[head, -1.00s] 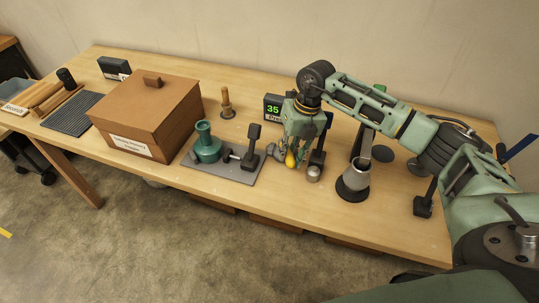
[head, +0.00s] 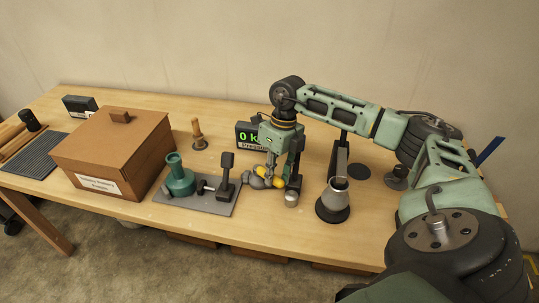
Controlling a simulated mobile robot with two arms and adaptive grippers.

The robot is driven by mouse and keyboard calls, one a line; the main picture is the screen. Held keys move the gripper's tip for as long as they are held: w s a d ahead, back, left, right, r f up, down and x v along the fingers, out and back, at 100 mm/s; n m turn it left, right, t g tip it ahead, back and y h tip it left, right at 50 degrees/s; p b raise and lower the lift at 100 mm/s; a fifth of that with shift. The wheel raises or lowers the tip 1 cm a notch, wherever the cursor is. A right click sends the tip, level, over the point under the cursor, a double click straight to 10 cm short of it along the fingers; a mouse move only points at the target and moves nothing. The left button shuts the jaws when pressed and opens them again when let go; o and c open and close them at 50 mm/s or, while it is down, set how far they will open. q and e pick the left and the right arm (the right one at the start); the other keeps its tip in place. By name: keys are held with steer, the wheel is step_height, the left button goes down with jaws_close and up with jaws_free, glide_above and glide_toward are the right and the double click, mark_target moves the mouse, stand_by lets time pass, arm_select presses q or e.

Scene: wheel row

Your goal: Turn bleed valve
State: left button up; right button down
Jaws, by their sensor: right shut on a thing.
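The bleed valve is a grey fitting (head: 258,183) with a yellow handle (head: 270,173), standing on the table just in front of the pressure display. My right gripper (head: 273,166) reaches down over it from the right and is shut on the yellow handle. The fingertips partly hide the handle and the fitting. The pressure display (head: 247,134) is a dark box with green digits that start with 0; its right side is hidden behind my gripper. My left gripper is not in view.
Left of the valve, a grey plate (head: 222,208) carries a green pump (head: 178,178) and a black lever (head: 226,172). A brown box (head: 110,150) stands farther left. A grey cone on a dark base (head: 333,201) stands right of my gripper. The front table strip is clear.

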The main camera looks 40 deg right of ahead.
steer(key=shift+w, duration=0.1)
steer(key=c, duration=1.5)
jaws_free()
steer(key=shift+c, duration=0.2)
step_height(320, 180, up, 12)
steer(key=d, duration=0.2)
steer(key=shift+d, duration=0.2)
steer(key=shift+w+f, duration=0.1)
